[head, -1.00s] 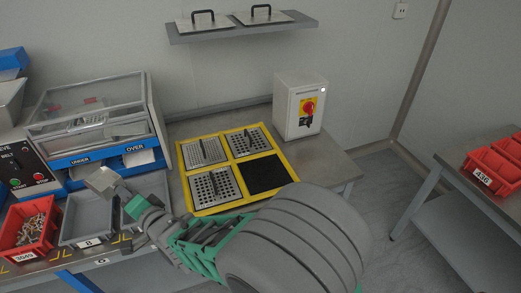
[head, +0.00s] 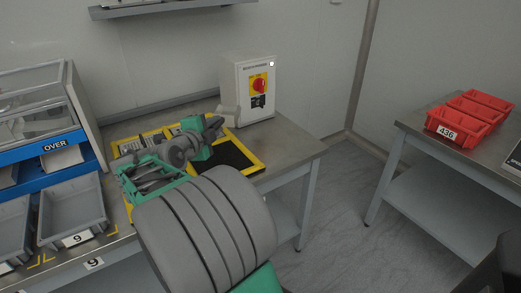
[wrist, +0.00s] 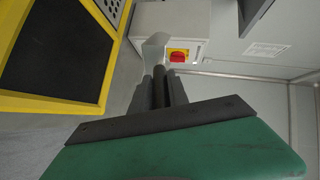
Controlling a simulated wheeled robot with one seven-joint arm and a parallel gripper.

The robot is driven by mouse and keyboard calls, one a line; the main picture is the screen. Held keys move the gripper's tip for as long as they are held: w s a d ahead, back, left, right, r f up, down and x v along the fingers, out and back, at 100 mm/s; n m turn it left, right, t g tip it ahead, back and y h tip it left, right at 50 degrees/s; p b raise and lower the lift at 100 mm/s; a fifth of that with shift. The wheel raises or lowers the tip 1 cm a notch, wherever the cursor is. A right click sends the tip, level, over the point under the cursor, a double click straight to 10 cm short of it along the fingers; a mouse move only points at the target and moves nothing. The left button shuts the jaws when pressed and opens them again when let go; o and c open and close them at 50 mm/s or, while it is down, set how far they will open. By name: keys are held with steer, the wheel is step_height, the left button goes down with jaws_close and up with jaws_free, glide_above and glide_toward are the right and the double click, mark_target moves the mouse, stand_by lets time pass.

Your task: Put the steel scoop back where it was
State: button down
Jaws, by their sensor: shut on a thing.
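My gripper (head: 216,124) is shut on the steel scoop (head: 230,114), a small pale grey metal piece. In the head view it is in front of the white switch box (head: 238,85), beyond the yellow-framed mat (head: 252,166). In the wrist view my gripper's dark fingers (wrist: 160,80) are closed, and the scoop (wrist: 154,48) sticks out past their tips, with the switch box behind it. The part between the fingers is hidden. I cannot tell whether the scoop touches the bench.
Red bins (head: 465,118) stand on a second table (head: 412,123) across a floor gap.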

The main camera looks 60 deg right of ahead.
steer(key=shift+m+g, duration=0.5)
steer(key=s+d+f, duration=0.1)
steer(key=d+f, duration=0.2)
steer(key=d, duration=0.1)
steer(key=s+d+f, duration=0.1)
steer(key=d+f, duration=0.2)
steer(key=d, duration=0.2)
steer(key=s+d+f+b, duration=0.1)
steer(key=d+f, duration=0.2)
steer(key=d, duration=0.2)
steer(key=shift+s+d, duration=0.1)
steer(key=shift+s, duration=0.25)
steer(key=shift+d+f, duration=0.2)
steer(key=shift+f, duration=0.05)
steer(key=f, duration=0.2)
steer(key=f+b, duration=0.1)
steer(key=shift+d+f, duration=0.25)
steer(key=shift+f, duration=0.05)
steer(key=shift+s, duration=0.1)
